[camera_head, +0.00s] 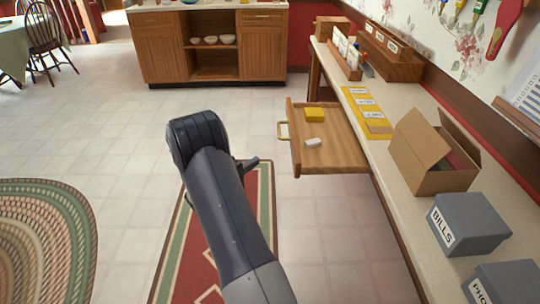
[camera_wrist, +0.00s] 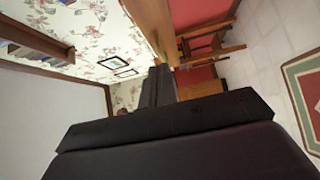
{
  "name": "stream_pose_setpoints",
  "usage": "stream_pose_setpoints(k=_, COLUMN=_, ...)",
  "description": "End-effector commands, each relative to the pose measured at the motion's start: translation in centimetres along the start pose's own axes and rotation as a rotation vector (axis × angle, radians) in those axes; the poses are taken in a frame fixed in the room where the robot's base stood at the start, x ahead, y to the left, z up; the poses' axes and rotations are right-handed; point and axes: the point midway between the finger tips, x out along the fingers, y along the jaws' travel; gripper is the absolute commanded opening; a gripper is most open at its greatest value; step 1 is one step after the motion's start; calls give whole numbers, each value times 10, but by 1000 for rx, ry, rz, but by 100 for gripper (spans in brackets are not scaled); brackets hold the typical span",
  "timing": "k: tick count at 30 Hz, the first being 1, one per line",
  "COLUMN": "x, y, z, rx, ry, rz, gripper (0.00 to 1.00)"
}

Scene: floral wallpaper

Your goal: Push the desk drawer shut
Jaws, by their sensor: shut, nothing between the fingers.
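The wooden desk drawer (camera_head: 340,158) stands pulled out from the left side of the long desk (camera_head: 352,84) in the head view. Its front panel, with a pale handle (camera_head: 284,131), faces left. A yellow block (camera_head: 314,115) and a small white block (camera_head: 313,142) lie inside it. My gripper (camera_head: 251,163) is mostly hidden behind my dark arm; a dark tip shows to the left of the drawer front, apart from it in the picture. In the wrist view the two dark fingers (camera_wrist: 157,86) are together, with nothing seen between them. I cannot clearly make out the drawer there.
The desktop carries an open cardboard box (camera_head: 432,160), a grey BILLS box (camera_head: 468,222), yellow labelled cards (camera_head: 362,98) and wooden organisers (camera_head: 388,58). A wooden cabinet (camera_head: 265,52) stands at the back. A red-green rug (camera_head: 265,195) lies beneath my arm. Tiled floor is clear left of the drawer.

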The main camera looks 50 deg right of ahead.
Motion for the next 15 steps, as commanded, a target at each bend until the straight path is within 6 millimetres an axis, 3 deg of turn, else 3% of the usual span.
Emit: stream_pose_setpoints(k=15, x=100, y=0, z=6, rx=-1, ry=-6, rz=-3, gripper=0)
